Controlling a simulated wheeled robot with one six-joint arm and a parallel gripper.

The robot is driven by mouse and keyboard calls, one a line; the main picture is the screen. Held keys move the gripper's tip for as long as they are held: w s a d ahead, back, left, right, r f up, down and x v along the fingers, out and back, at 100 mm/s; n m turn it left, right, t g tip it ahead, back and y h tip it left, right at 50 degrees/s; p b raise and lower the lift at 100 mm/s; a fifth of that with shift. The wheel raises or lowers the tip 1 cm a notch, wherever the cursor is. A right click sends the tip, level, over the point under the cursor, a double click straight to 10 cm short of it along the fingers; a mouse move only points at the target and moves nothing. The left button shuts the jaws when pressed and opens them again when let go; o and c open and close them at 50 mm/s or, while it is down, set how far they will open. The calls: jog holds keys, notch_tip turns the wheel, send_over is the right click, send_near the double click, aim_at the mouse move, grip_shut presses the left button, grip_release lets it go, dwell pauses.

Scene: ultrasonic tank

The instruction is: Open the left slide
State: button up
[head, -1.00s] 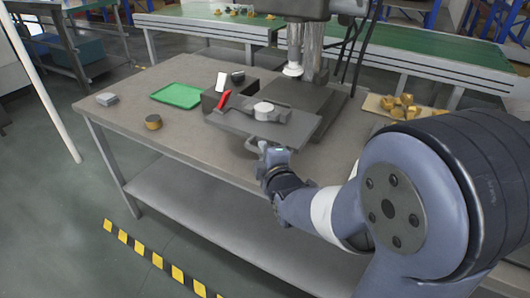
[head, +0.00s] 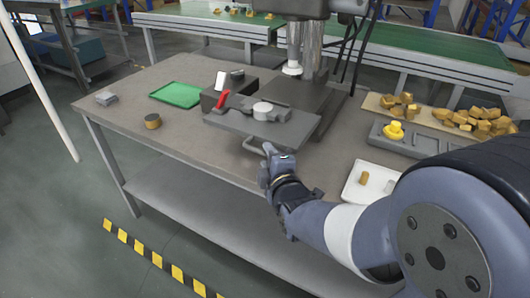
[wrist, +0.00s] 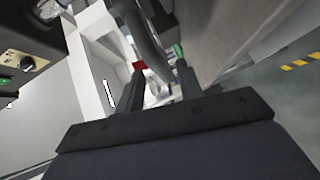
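A dark grey slide plate (head: 225,122) sits at the front of the machine on the table, carrying a round pale part and a red lever (head: 222,101). I cannot tell whether it is the left slide, as no second one shows clearly. A light loop handle (head: 251,148) hangs at its front edge. My gripper (head: 268,150) is at the right end of this handle. In the wrist view the two fingers (wrist: 160,75) stand apart. A grey curved bar (wrist: 150,45), probably the handle, shows near and between their tips; contact cannot be told.
A green tray (head: 176,94), a dark box (head: 213,101) and a brass-coloured cylinder (head: 152,121) stand on the left of the table. At right are a board of golden pieces (head: 430,114), a grey fixture (head: 425,146) with a yellow part (head: 394,130), and a white tray (head: 352,187).

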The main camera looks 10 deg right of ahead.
jog(key=v, duration=0.7)
dwell(0.4)
jog(key=shift+x, duration=5.35)
jog(key=shift+d+r, duration=0.1)
